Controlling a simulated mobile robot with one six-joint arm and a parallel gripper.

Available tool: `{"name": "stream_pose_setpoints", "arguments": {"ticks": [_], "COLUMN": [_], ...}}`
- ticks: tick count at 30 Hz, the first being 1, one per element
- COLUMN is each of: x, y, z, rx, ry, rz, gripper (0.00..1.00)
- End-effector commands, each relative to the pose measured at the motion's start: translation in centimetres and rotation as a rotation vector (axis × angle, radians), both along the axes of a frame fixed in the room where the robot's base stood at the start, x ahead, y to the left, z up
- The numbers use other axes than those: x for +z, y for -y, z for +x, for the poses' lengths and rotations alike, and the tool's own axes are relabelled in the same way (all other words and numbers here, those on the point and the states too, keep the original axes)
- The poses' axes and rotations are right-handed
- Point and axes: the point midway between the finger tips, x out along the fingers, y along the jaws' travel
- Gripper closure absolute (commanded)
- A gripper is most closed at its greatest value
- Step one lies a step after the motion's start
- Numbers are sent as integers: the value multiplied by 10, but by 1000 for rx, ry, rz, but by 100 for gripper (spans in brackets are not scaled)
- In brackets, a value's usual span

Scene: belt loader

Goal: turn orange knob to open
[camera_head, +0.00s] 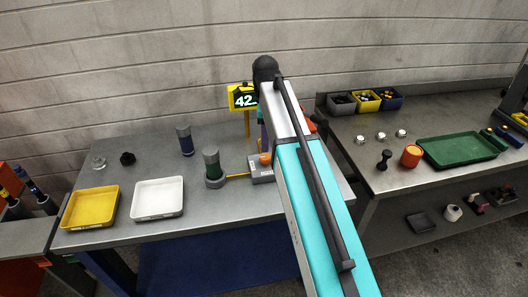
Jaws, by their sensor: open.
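An orange knob (265,158) shows on a small grey block (262,176) on the grey metal table, right at the left edge of my arm. My arm covers part of the block and perhaps part of the knob. A yellow-orange bar (238,176) runs from the block to a green and grey cylinder (213,168) on its left. My gripper is hidden behind my own arm, so I cannot see its fingers or whether it touches the knob. The knob's turn position is too small to tell.
A yellow "42" sign (243,98) stands behind the knob. A yellow tray (91,208), a white tray (158,199) and a dark blue cylinder (185,141) are on the left. A second table on the right holds a green tray (461,151) and an orange cup (411,156).

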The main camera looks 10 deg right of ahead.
Motion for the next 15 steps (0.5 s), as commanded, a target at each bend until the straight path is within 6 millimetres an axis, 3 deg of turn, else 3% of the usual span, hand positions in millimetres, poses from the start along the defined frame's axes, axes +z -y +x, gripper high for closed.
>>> {"name": "stream_pose_setpoints", "arguments": {"ticks": [15], "x": [-51], "y": [-1], "z": [-1], "rx": [1], "ry": [-2], "rz": [0], "gripper": [49]}}
